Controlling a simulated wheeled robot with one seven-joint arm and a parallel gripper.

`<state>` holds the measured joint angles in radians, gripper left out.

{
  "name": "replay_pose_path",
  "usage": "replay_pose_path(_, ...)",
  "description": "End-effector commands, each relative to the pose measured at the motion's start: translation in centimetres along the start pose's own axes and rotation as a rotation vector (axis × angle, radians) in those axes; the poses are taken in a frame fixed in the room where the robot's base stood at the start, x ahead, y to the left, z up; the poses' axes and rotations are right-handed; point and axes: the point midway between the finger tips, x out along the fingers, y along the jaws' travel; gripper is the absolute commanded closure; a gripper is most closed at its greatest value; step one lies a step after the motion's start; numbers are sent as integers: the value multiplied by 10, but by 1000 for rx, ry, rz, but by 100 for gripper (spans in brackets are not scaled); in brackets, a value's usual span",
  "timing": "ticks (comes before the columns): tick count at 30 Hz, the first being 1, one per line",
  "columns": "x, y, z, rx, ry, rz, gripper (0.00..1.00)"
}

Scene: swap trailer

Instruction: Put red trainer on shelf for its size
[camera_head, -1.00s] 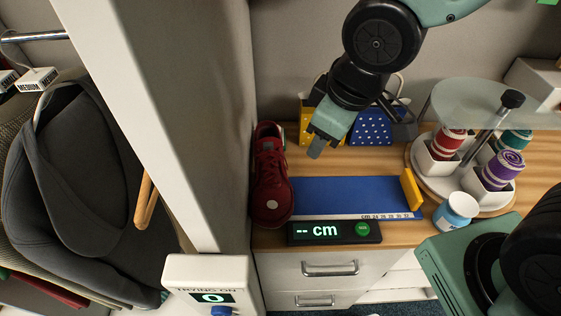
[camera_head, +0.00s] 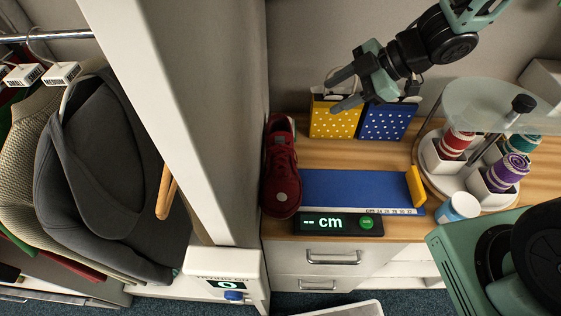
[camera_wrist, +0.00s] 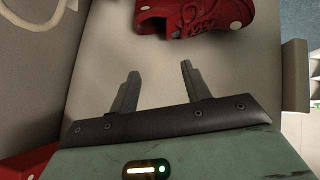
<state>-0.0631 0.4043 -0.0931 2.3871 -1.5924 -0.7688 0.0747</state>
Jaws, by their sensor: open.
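The red trainer (camera_head: 282,172) stands on the wooden counter in the head view, against the white upright and touching or beside the left end of the blue measuring board (camera_head: 352,190). In the wrist view the red trainer (camera_wrist: 192,16) shows at the top edge, partly cut off, beyond the fingertips. My gripper (camera_head: 337,91) is open and empty, above the counter by the yellow and blue bags. Its two fingers (camera_wrist: 158,75) are spread apart in the wrist view. The display (camera_head: 338,223) reads "-- cm" with a green button. No size shelf can be made out for certain.
A carousel of thread-like spools (camera_head: 470,165) under a glass disc stands at the right, with a white and blue jar (camera_head: 457,207) near it. Yellow (camera_head: 333,118) and blue (camera_head: 388,120) dotted bags stand behind. Coats (camera_head: 100,175) hang left of the white upright (camera_head: 195,110).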

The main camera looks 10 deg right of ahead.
Motion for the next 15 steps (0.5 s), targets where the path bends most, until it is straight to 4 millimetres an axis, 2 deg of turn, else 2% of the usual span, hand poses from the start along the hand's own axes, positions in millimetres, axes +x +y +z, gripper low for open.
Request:
replay_pose_path(4,-7,-14,5,-26,60,-79,53)
replay_pose_path(8,-2,-19,5,-33,78,-102,53)
replay_pose_path(15,43,-24,2,-33,77,-105,53)
